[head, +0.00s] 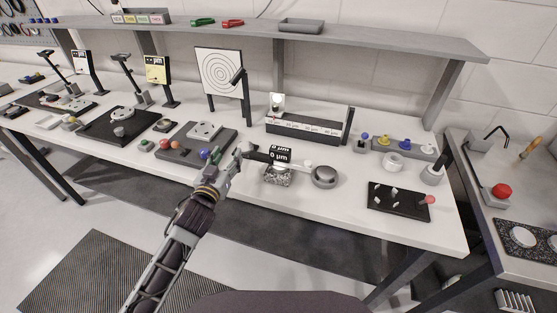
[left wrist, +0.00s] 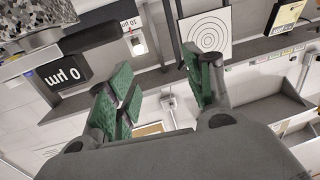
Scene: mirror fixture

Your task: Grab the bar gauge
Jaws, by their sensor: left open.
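A black block marked "0 µm" (head: 280,155) sits on a speckled base (head: 278,178) near the front edge of the bench; a dark bar runs from it toward my left gripper. I take this as the bar gauge, though no label names it. In the left wrist view the black "0 µm" block (left wrist: 68,78) is upside down at the left, beside the speckled base (left wrist: 28,32). My left gripper (head: 241,154) is just left of the bar, close to its end; contact cannot be told. Its green-padded fingers (left wrist: 160,88) are apart with nothing between them. My right gripper is out of view.
A long dark tray with a scale (head: 300,129) lies behind. A grey board with colored balls (head: 180,151) is left of the gripper. A target panel (head: 218,72) stands behind; a shelf (head: 360,43) overhangs the bench.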

